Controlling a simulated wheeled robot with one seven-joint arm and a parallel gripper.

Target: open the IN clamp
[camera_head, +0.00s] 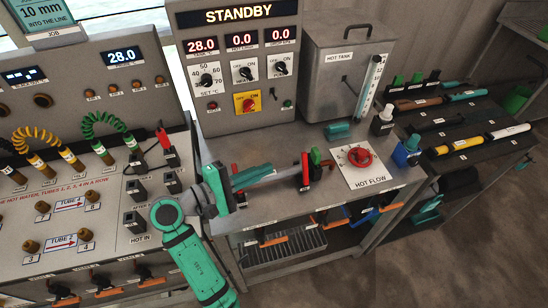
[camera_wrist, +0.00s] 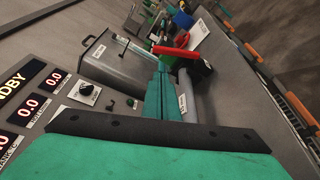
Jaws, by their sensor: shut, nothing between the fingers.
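A red upright lever (camera_head: 305,167) stands on the grey bench with a green-topped one (camera_head: 316,157) close beside it. Their small labels are too small to read, so I cannot tell which is the IN clamp. My teal gripper (camera_head: 268,170) is shut and empty, left of the red lever and pointing towards it. In the wrist view my shut fingers (camera_wrist: 163,68) end just short of the red lever (camera_wrist: 177,52); I cannot tell if they touch. A grey tube (camera_wrist: 190,92) with a white label lies along their right side. Another red-handled clamp (camera_head: 170,148) stands on the left panel.
A red round HOT FLOW valve (camera_head: 360,157) is right of the levers. The grey HOT TANK (camera_head: 345,80) and the STANDBY control box (camera_head: 238,75) stand behind. Bench between is partly clear.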

